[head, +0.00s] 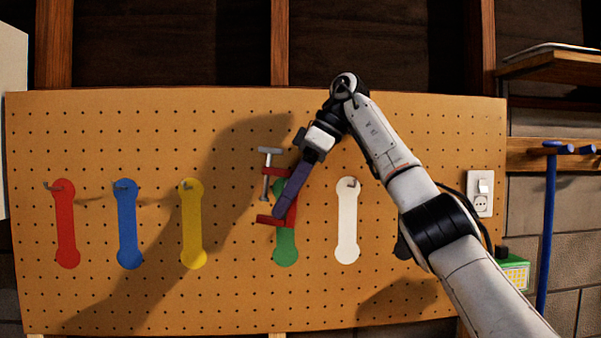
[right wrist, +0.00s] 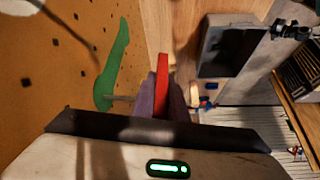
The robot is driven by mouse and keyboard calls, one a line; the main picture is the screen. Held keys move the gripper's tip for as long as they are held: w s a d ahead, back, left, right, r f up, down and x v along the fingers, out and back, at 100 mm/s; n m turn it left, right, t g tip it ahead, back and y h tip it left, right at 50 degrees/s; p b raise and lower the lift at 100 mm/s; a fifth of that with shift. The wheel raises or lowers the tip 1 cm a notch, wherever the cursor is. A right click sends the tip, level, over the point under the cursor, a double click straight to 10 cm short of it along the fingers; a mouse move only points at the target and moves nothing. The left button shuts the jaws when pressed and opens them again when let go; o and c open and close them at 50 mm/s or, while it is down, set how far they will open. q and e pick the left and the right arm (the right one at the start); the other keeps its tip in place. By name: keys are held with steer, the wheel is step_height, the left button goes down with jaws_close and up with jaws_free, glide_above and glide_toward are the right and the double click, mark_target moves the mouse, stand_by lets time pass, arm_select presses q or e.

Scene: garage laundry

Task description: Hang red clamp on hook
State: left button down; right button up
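The red clamp (head: 264,220), with a silver T-handled screw, is upright in front of the green outline on the pegboard. My right gripper (head: 282,212) has its purple fingers shut on the clamp's red bar. In the right wrist view the red clamp (right wrist: 162,84) shows edge-on between the purple fingers. The green outline (head: 286,250) is partly covered by the clamp and fingers; its hook is hidden in the head view. A peg beside the green outline (right wrist: 112,65) shows in the right wrist view. I cannot tell whether the clamp touches it. My left gripper is not in view.
The pegboard (head: 100,300) also carries red (head: 66,230), blue (head: 127,225), yellow (head: 192,225) and white (head: 347,225) outlines, each with a hook near its top. A wall switch and socket (head: 480,193) is at the right. A wooden shelf (head: 555,67) juts out at upper right.

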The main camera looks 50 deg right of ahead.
steer(key=d+r, duration=0.1)
steer(key=r+t, duration=0.1)
steer(key=shift+w+d+r, duration=0.1)
steer(key=shift+d+r, duration=0.25)
steer(key=shift+r, duration=0.05)
steer(key=shift+o, duration=0.6)
steer(key=shift+s+d+r, duration=0.25)
steer(key=shift+d+r, duration=0.2)
steer(key=shift+d, duration=0.25)
steer(key=shift+s+a+r+g, duration=0.15)
steer(key=shift+s+r, duration=0.55)
steer(key=shift+s+a+r+g, duration=0.15)
steer(key=shift+s+r, duration=0.5)
steer(key=shift+s, duration=0.05)
steer(key=shift+f, duration=0.1)
